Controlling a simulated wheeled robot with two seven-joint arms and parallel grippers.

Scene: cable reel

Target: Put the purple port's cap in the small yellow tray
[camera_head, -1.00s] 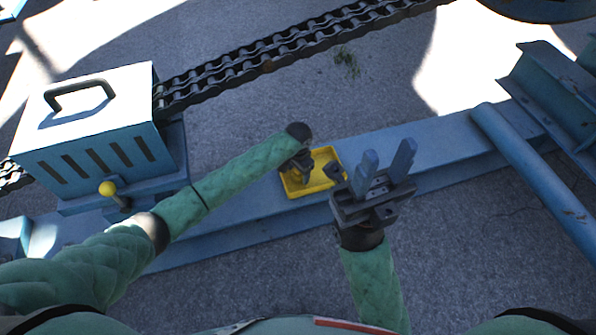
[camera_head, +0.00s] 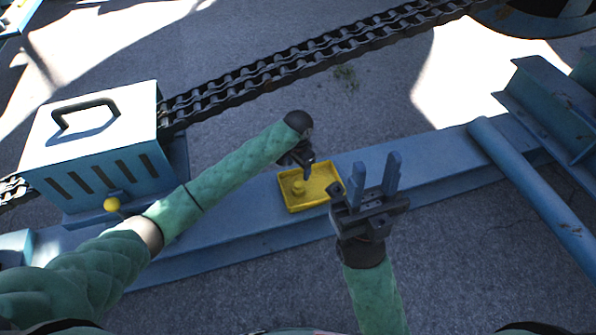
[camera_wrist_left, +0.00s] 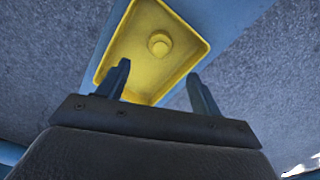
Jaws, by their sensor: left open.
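The small yellow tray (camera_head: 325,204) lies on the blue beam, and it also shows in the left wrist view (camera_wrist_left: 118,52). A small round yellow cap-like piece (camera_head: 298,187) rests inside it, and it is clear in the left wrist view (camera_wrist_left: 159,44). No purple port is in view, so I cannot tell which port the piece belongs to. My left gripper (camera_head: 309,170) is over the tray, open and empty, its two fingers apart in the wrist view (camera_wrist_left: 158,75) with the piece beyond them. My right gripper (camera_head: 378,172) is open and empty, fingers up, just right of the tray.
A heavy chain (camera_head: 290,68) runs behind the beam (camera_head: 430,160). A blue pipe (camera_head: 530,185) and steel profiles (camera_head: 550,100) are on the right. Concrete ground lies around.

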